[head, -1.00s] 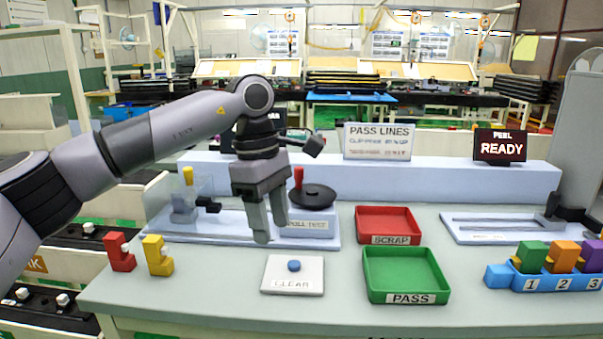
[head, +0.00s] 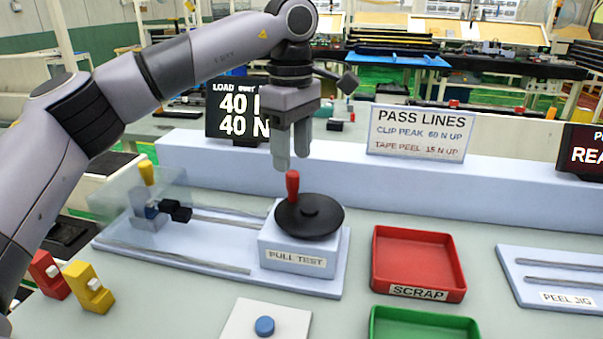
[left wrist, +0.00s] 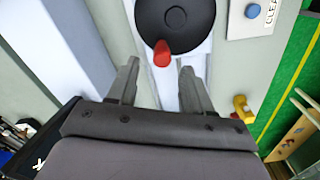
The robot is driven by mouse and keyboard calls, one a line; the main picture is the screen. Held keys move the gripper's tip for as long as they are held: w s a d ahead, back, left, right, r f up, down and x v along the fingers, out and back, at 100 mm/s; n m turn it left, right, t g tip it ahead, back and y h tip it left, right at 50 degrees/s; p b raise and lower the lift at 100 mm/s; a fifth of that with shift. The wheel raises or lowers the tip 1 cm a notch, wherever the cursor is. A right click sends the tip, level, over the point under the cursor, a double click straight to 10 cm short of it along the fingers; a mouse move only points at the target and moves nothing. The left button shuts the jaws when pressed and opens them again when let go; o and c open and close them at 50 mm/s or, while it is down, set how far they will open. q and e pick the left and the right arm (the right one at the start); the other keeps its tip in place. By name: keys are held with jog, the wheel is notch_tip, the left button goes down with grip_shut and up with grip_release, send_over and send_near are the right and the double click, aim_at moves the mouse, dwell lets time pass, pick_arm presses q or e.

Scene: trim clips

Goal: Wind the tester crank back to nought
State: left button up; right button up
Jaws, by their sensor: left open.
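The tester crank is a black disc (head: 312,217) with an upright red handle (head: 292,186) on its left rim, on the block labelled PULL TEST (head: 296,258). My left gripper (head: 291,162) points down just above the red handle, open and empty. In the left wrist view the red handle (left wrist: 162,53) lies ahead of and between the two fingers (left wrist: 157,80), with the black disc (left wrist: 175,22) beyond it. The load display (head: 238,110) reads 40 N on its lower line; my gripper partly covers its right side. My right gripper is not in view.
A clip fixture with a yellow lever (head: 147,173) stands at the left end of the tester. Red and yellow clips (head: 88,288) stand at the left. A blue button (head: 264,326), the red SCRAP tray (head: 418,262) and the green PASS tray (head: 420,328) lie in front and right.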

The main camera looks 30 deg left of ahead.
aim_at(292, 199)
pick_arm(q)
notch_tip(292, 199, down, 7)
jog(key=shift+s+r, duration=0.15)
jog(key=shift+r, duration=0.05)
grip_shut()
